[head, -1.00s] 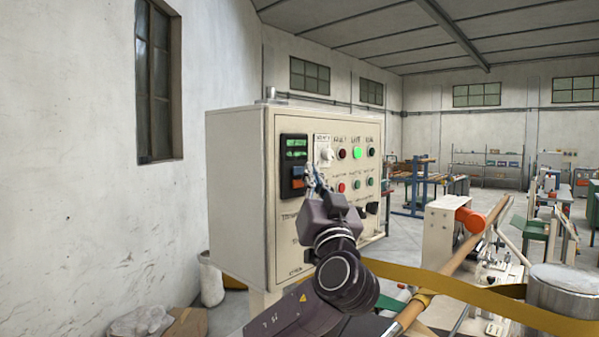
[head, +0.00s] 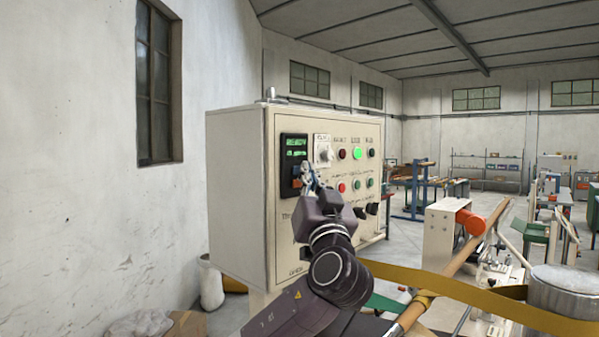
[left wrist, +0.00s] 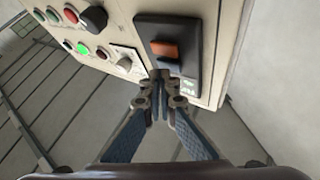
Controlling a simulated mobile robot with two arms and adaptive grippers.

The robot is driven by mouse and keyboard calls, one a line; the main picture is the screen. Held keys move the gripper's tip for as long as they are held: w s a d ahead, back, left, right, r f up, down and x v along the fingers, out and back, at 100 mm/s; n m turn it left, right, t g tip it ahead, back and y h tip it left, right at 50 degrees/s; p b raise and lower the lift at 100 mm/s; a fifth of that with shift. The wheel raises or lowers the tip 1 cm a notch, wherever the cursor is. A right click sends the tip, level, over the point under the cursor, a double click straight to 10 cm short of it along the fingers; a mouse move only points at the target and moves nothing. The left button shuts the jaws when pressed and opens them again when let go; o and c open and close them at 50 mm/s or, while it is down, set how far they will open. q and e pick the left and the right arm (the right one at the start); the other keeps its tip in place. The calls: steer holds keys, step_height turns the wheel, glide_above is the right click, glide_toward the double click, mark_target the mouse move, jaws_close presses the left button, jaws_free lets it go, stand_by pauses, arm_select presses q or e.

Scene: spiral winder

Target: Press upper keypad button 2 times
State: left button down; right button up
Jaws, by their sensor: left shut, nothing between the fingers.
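The control cabinet (head: 240,190) carries a dark keypad panel (head: 284,160) with a green display (head: 296,147) at its top. The panel also shows in the left wrist view (left wrist: 194,50), turned over, with an orange button (left wrist: 165,49) and a dark blue button (left wrist: 168,66). The blue one lies nearer the display, so it is the upper button. My left gripper (head: 307,166) is shut and empty, in front of the panel. In the left wrist view its fingertips (left wrist: 160,76) are right by the blue button and partly cover it. I cannot tell whether they touch it.
Right of the keypad are a white selector knob (head: 325,154), a lit green button (head: 357,154) and a red button (head: 342,187). Black knobs (head: 372,208) stick out lower down. The winder with its yellow band (head: 450,287) stands at the lower right.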

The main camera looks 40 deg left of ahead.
arm_select(q)
steer(key=shift+a+b, duration=0.3)
steer(key=shift+a, duration=0.1)
stand_by(0.3)
steer(key=shift+d+b, duration=0.3)
steer(key=shift+d, duration=0.5)
steer(key=shift+s+d+b, duration=0.2)
steer(key=shift+d+b, duration=0.3)
steer(key=shift+d, duration=2)
